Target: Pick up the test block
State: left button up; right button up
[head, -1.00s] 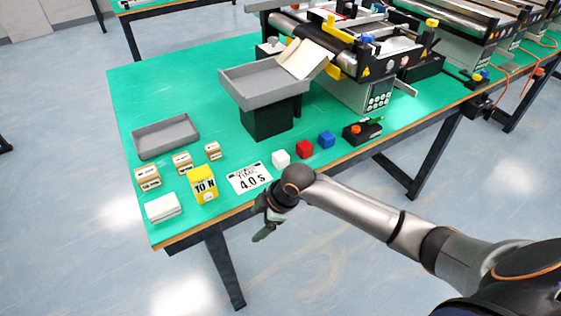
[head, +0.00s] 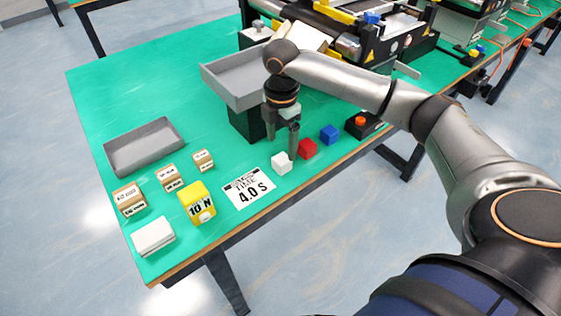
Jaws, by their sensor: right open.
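No block is labelled as the test block, so I cannot tell which one it is. A white cube (head: 280,166), a red cube (head: 307,149) and a blue cube (head: 329,134) stand in a row near the table's front edge. A yellow block (head: 197,203) marked "10 N" stands further left. My right gripper (head: 282,146) is open and points down just above and behind the white cube, seemingly without holding anything. Its fingers overlap the cube's upper edge in the picture, so contact is hard to judge. My left gripper is not in view.
A "4.0 S" card (head: 249,188) lies left of the white cube. Several wooden blocks, a white box (head: 153,237) and a low grey tray (head: 145,147) are further left. A raised grey tray (head: 225,83) and a conveyor (head: 345,45) stand behind my gripper. A small control box (head: 366,124) is right.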

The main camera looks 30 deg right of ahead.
aim_at(282, 158)
jog(key=f, duration=0.7)
jog(key=shift+w+d+f, duration=0.15)
jog(key=shift+d+f, duration=0.05)
jog(key=shift+f, duration=0.15)
jog(key=shift+c, duration=0.2)
grip_shut()
